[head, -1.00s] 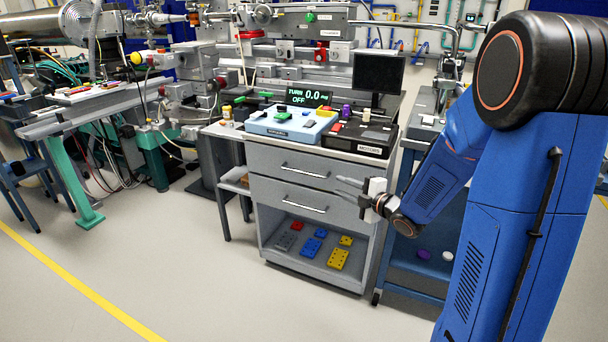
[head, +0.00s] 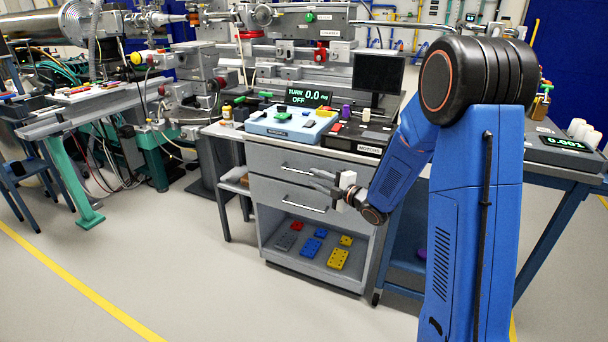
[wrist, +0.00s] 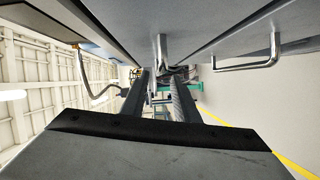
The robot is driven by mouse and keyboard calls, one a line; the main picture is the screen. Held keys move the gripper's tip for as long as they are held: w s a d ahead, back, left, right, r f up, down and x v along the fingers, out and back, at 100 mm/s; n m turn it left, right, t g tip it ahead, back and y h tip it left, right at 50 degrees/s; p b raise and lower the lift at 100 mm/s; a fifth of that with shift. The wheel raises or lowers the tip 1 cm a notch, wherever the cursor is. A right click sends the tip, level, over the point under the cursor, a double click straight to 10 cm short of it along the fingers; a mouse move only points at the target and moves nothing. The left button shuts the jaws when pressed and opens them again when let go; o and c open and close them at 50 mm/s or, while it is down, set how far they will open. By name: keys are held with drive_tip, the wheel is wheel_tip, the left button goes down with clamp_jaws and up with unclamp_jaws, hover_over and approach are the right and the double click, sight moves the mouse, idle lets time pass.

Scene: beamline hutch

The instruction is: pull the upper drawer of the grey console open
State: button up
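The grey console (head: 260,235) stands at the middle of the head view. Its upper drawer (head: 268,160) looks shut, with a horizontal bar handle (head: 303,172). My gripper (head: 322,181) is open and empty at the right end of that handle. In the wrist view my two fingers (wrist: 158,92) are apart, and the upper handle (wrist: 161,50) shows lined up with the gap between them. I cannot tell whether the fingers reach around it. The lower drawer handle (wrist: 248,62) is at the right in the wrist view.
A blue-white control box (head: 290,122) and a black motors box (head: 352,137) sit on the console top. An open shelf with coloured plates (head: 312,247) is below the drawers. A side table (head: 560,170) stands at the right. The floor (head: 190,270) in front is clear.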

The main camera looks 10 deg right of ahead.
sight(304, 173)
drive_tip(key=x, duration=0.6)
drive_tip(key=shift+w+a, duration=0.2)
drive_tip(key=shift+w, duration=0.05)
clamp_jaws()
